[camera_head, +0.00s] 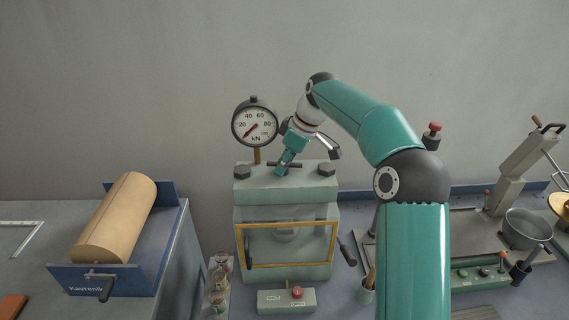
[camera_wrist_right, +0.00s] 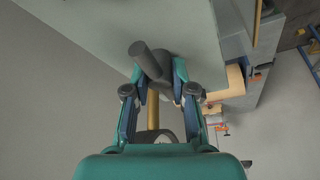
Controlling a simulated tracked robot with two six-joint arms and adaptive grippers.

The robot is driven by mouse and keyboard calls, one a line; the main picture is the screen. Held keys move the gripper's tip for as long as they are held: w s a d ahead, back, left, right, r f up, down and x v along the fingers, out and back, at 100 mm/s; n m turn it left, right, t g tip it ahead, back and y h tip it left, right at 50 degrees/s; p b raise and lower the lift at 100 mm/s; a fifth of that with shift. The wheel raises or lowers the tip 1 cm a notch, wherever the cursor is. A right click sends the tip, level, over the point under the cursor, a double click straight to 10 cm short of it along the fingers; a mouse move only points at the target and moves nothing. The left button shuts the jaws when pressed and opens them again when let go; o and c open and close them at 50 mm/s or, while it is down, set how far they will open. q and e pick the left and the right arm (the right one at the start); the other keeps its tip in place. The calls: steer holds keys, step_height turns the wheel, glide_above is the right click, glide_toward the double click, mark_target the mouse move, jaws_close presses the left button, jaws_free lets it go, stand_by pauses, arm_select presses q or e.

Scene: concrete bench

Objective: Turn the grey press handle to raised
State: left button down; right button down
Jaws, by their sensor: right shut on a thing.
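The press (camera_head: 285,192) is a pale green-grey block frame standing at the middle of the bench, with a round kN gauge (camera_head: 255,122) on a brass post behind it. The dark grey press handle (camera_head: 296,165) is a short bar on top of the press. My right gripper (camera_head: 284,168) reaches down onto it from above. In the right wrist view the handle (camera_wrist_right: 147,56) lies between the two fingertips (camera_wrist_right: 159,72), which are shut on it. The fingers hide part of the handle in both views. My left gripper is not in view.
A blue tray (camera_head: 112,280) with a tan roll stands at the left. A yellow-framed guard (camera_head: 290,265) is on the press front, above a box with a red button (camera_head: 297,292). A metal pot (camera_head: 526,228) and other equipment stand at the right. The wall is close behind.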

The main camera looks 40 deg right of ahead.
stand_by(0.9)
steer(key=c, duration=0.9)
jaws_free()
steer(key=shift+c, duration=0.2)
steer(key=shift+r, duration=0.1)
steer(key=v, duration=1.1)
steer(key=shift+s+r, duration=0.25)
steer(key=shift+r, duration=0.1)
